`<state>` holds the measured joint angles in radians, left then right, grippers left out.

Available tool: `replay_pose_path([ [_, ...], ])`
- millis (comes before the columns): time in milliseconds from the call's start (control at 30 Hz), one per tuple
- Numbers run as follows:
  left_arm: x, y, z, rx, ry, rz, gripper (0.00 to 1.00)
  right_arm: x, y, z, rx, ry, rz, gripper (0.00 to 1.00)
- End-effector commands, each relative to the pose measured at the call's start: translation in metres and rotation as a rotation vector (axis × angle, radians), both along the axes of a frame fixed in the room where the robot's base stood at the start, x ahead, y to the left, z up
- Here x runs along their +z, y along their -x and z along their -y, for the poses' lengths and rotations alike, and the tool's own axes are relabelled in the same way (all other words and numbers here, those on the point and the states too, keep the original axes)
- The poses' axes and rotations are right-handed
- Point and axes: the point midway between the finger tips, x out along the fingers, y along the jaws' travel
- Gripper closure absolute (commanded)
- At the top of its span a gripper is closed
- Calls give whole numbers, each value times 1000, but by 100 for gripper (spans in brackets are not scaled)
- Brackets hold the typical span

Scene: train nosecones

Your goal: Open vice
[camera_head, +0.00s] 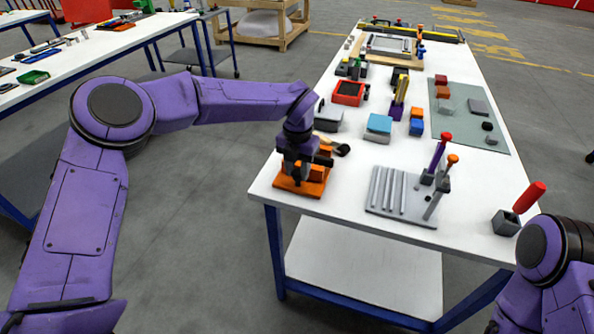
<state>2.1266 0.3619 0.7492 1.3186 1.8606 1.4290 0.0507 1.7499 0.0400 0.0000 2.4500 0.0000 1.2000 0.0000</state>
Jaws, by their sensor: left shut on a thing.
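An orange vice (312,188) stands at the near left corner of the white table. My left gripper (297,170) reaches down from above onto the vice and is shut on part of it. The fingers and wrist cover much of the vice, so the exact part held and the gap between its jaws are hidden.
Right of the vice is a grey rack (400,190) with upright purple-, red- and orange-topped tools. A red-handled tool stands in a grey holder (506,222) at the right edge. A black-headed brush (341,150) and a blue-topped box (379,124) lie behind.

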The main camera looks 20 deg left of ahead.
Motion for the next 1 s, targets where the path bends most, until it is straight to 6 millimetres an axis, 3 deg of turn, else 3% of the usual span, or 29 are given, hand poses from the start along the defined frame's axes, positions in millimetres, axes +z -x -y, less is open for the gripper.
replay_pose_path([
  [600,-5,-1,-1,542,2,2,95,-48,0,0,0,0,0,39],
  [1000,-3,-1,-1,739,1,1,95,-62,0,0,0,0,0,39],
])
